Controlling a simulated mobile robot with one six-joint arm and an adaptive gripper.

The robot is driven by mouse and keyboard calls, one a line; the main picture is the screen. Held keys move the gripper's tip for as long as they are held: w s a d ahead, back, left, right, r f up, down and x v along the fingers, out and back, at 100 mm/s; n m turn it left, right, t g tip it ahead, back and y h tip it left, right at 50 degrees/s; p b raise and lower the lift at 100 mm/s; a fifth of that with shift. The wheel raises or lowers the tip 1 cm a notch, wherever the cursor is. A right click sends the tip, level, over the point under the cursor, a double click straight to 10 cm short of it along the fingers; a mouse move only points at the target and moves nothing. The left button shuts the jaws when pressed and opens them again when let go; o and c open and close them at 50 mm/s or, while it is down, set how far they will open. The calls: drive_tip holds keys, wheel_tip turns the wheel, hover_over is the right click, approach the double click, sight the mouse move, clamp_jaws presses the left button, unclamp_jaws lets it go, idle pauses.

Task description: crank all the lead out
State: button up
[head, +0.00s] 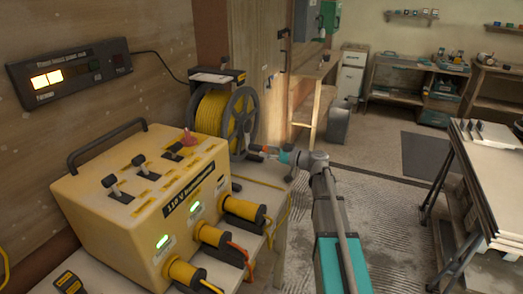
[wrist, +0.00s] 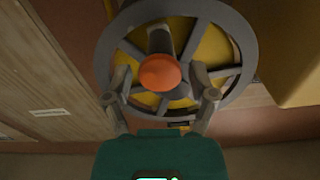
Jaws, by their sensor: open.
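The lead is yellow and wound on a reel (head: 212,112) with a grey spoked flange, on the bench beside the yellow transformer box. In the wrist view the reel's flange (wrist: 104,62) faces me, with yellow lead behind the spokes. A crank with an orange knob (wrist: 160,72) sticks out towards me. My gripper (wrist: 162,98) is open, with one finger on each side below the knob; I cannot tell whether either touches it. In the head view my gripper (head: 257,151) is at the lower right of the reel, and the knob is hard to make out.
The yellow transformer box (head: 125,225) stands left of the reel, with levers, a red knob (head: 187,138), green lights and several plugged leads. A dark wall panel (head: 70,76) has lit lamps at its left. A board-laden trestle (head: 495,165) stands right; floor between is clear.

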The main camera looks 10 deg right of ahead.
drive_tip(key=shift+x, duration=1.3)
drive_tip(key=shift+c, duration=0.2)
clamp_jaws()
